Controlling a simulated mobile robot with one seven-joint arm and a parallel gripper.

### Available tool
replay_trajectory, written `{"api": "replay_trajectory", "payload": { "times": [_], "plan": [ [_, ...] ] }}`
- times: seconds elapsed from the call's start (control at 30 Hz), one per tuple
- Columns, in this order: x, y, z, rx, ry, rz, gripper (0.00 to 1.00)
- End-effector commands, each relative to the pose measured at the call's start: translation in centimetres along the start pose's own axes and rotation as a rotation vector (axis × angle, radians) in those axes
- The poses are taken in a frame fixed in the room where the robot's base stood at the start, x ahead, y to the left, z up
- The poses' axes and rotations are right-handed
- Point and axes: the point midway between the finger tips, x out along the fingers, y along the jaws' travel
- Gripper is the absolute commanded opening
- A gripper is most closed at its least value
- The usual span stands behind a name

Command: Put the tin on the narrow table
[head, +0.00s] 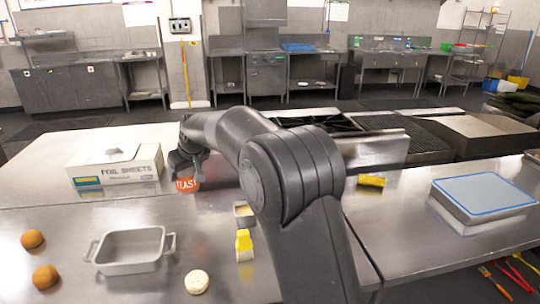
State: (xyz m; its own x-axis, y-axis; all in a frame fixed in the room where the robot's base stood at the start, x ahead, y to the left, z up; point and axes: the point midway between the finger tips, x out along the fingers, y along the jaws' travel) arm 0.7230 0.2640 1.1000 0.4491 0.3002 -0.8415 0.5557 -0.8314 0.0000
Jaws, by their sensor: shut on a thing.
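A red-orange tin (187,185) with white lettering is at the far side of the left steel table, right of a foil sheets box. My gripper (184,172) is above it, shut on its upper part. The fingers are small and dark here, and the tin's top is hidden by them. I cannot tell whether the tin's base touches the table or is just above it. Steel worktops lie on the left (130,205) and right (400,225); which is the narrow table is not clear from this view.
The foil sheets box (117,170) stands close left of the tin. A grey baking dish (131,252), orange-brown round items (46,277), a pale round item (197,282), a small square container (244,213) and a yellow item (244,245) are nearer. A blue-edged board (484,193) lies right.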

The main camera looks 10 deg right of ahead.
Motion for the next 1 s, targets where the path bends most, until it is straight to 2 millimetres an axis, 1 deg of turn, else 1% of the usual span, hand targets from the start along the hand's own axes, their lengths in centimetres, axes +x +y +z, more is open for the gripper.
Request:
{"api": "replay_trajectory", "payload": {
  "times": [0.1,0.17,0.27,0.37,0.4,0.47,0.5,0.57,0.6,0.67,0.7,0.77,0.8,0.87,0.9,0.97,1.0],
  "plan": [
    [-0.1,0.1,0.0,0.001,0.001,0.001,0.36],
    [-0.2,0.6,0.1,0.008,0.001,0.006,0.36],
    [-0.8,2.5,0.9,0.038,0.001,0.027,0.36],
    [-2.0,5.9,2.4,0.095,0.002,0.064,0.36],
    [-2.6,7.7,3.2,0.126,0.003,0.083,0.36],
    [-3.7,10.4,4.6,0.175,0.002,0.113,0.36],
    [-4.5,12.1,5.7,0.207,0.002,0.134,0.36],
    [-5.8,14.7,7.3,0.256,0.002,0.166,0.36],
    [-6.6,16.4,8.5,0.29,0.003,0.187,0.36],
    [-8.0,18.8,10.3,0.341,0.003,0.22,0.36],
    [-8.9,20.4,11.5,0.373,0.003,0.242,0.36],
    [-10.4,22.6,13.5,0.423,0.003,0.274,0.36],
    [-11.4,23.9,14.9,0.457,0.003,0.295,0.36],
    [-12.9,25.9,17.0,0.509,0.003,0.327,0.36],
    [-14.0,27.2,18.5,0.542,0.002,0.349,0.36],
    [-15.6,28.9,20.7,0.593,0.003,0.382,0.36],
    [-16.7,30.0,22.3,0.629,0.004,0.404,0.36]
  ]
}}
